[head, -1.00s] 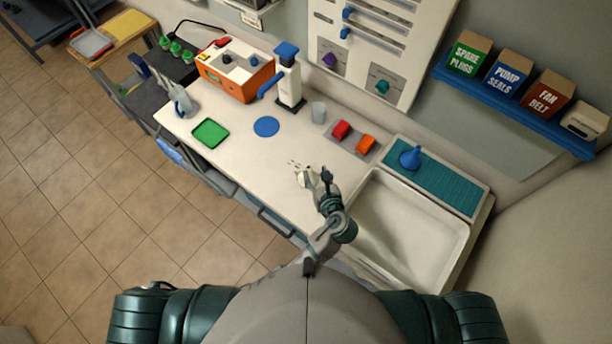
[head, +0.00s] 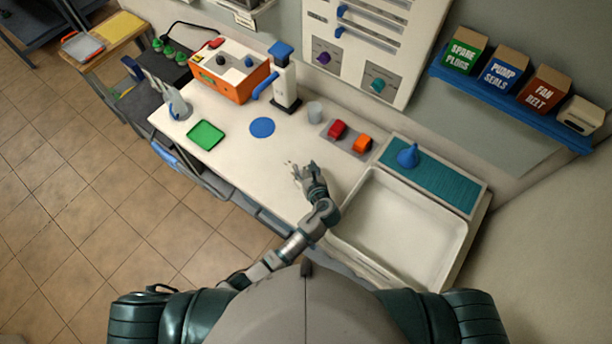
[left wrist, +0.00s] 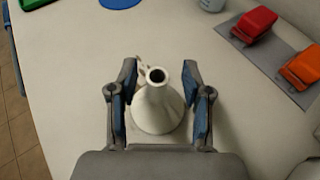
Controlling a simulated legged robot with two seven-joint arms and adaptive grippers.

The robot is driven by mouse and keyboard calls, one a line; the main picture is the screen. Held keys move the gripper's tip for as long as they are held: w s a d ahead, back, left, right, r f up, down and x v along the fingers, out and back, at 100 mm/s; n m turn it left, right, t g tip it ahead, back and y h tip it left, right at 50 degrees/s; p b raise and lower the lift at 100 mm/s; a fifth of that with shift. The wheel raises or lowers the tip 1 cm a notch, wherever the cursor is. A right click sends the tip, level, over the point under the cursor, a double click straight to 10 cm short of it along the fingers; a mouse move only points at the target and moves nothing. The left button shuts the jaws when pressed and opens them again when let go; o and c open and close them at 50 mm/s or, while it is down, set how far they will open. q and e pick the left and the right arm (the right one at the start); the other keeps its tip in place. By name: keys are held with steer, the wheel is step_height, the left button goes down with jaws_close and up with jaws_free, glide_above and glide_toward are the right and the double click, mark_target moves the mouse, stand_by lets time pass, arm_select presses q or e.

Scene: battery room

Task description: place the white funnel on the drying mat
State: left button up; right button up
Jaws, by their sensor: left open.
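The white funnel (left wrist: 158,108) stands on the white bench, spout up, between the two fingers of my left gripper (left wrist: 160,90) in the left wrist view. The fingers are open, with a gap on either side of the spout. In the head view my left gripper (head: 301,170) is over the bench near the sink and mostly hides the funnel. The teal drying mat (head: 440,180) lies on the ledge behind the sink, with a blue funnel (head: 408,155) standing at its left end. My right gripper is not in view.
The white sink (head: 400,225) lies right of my left gripper. Red (head: 337,130) and orange (head: 362,144) blocks sit on a grey pad near the mat. A clear cup (head: 315,111), blue disc (head: 262,127) and green tray (head: 206,135) are farther left. The mat's right part is bare.

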arm_select(q)
jaws_close()
